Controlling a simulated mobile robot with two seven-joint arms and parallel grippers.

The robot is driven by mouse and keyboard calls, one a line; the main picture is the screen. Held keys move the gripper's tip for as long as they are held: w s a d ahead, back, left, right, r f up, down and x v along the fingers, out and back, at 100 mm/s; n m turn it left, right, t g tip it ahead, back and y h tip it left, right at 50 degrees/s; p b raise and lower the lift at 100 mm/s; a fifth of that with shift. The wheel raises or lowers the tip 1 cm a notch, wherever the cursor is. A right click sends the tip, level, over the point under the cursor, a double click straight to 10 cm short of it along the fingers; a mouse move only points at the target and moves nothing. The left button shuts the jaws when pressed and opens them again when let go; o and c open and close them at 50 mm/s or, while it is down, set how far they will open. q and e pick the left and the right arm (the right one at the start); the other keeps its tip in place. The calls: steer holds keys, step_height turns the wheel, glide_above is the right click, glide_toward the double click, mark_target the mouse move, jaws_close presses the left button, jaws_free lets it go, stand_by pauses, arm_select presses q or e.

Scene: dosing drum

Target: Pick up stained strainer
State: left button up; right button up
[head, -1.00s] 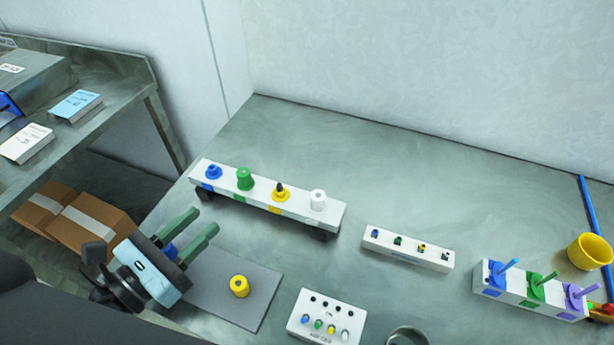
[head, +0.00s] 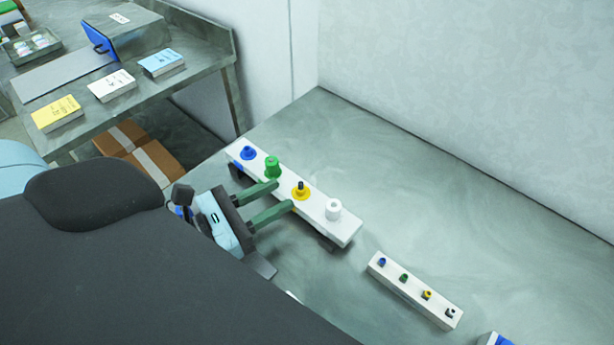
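No part in view can be told for certain as the stained strainer. A long white rack (head: 318,209) holds a blue part (head: 248,152), a green part (head: 273,167), a yellow part with a dark top (head: 300,190) and a white part (head: 333,209). My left gripper (head: 283,194) is open, its two green fingers apart and pointing at the rack's front side between the green and yellow parts. I see nothing between the fingers. Whether they touch the rack cannot be told. My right gripper is not in view.
A smaller white rack (head: 413,290) with several small coloured parts stands to the right. The side table at left holds yellow (head: 57,113), white (head: 112,86) and blue (head: 162,62) boxes. Cardboard boxes (head: 140,148) lie below it. The bench behind the racks is clear. My dark body hides the near bench.

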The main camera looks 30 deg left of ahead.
mark_target(298, 185)
arm_select(q)
steer(key=shift+w, duration=0.1)
steer(key=shift+w+d+r, duration=0.1)
steer(key=shift+w+d, duration=0.05)
steer(key=shift+w, duration=0.35)
steer(key=shift+w+d+p, duration=0.3)
steer(key=shift+w+d, duration=0.05)
steer(key=shift+w, duration=0.2)
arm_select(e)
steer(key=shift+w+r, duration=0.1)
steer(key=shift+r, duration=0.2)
arm_select(q)
steer(key=shift+w, duration=0.1)
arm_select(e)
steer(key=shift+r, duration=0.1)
arm_select(q)
steer(key=shift+w+d+r+p, duration=0.2)
steer(key=shift+w+d+p, duration=0.15)
steer(key=shift+w, duration=0.2)
steer(key=p+x, duration=0.1)
steer(key=x, duration=0.1)
steer(key=shift+w+d+r, duration=0.1)
steer(key=shift+w, duration=0.2)
steer(key=shift+w+d, duration=0.2)
steer(key=shift+w, duration=0.25)
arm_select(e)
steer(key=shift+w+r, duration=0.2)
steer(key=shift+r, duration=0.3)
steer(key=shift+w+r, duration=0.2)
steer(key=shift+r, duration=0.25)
